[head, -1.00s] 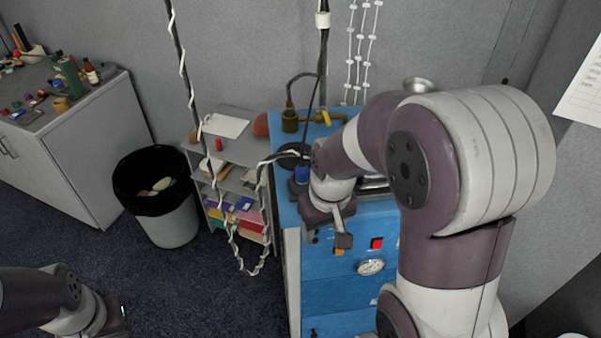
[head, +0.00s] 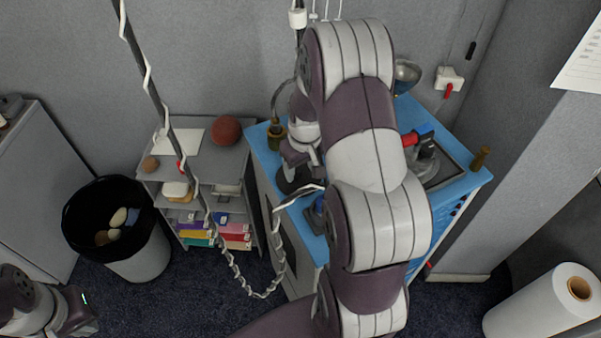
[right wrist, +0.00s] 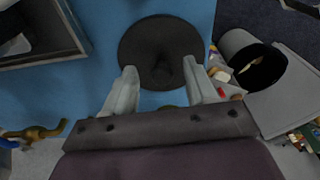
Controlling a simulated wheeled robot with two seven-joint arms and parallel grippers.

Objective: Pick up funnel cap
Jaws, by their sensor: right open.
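A black round disc with a small raised middle (right wrist: 163,50) lies on the blue top in the right wrist view; I cannot tell for sure that it is the funnel cap. It shows partly in the head view (head: 290,184), below my right gripper (head: 296,160). In the right wrist view my right gripper (right wrist: 160,82) is open and empty. Its fingers point toward the disc, one at each side of its near edge. A shiny metal bowl-like piece (head: 405,74) is at the back, partly behind my arm. My left gripper (head: 82,312) is at the lower left; its fingers are unclear.
The blue cabinet (head: 262,150) bears a brass-coloured fitting (head: 277,134) and a dark tray with a red-and-blue item (head: 418,136). A white-wrapped cable (head: 222,235) hangs in front. A grey shelf (head: 230,150) and black bin (head: 110,215) stand left.

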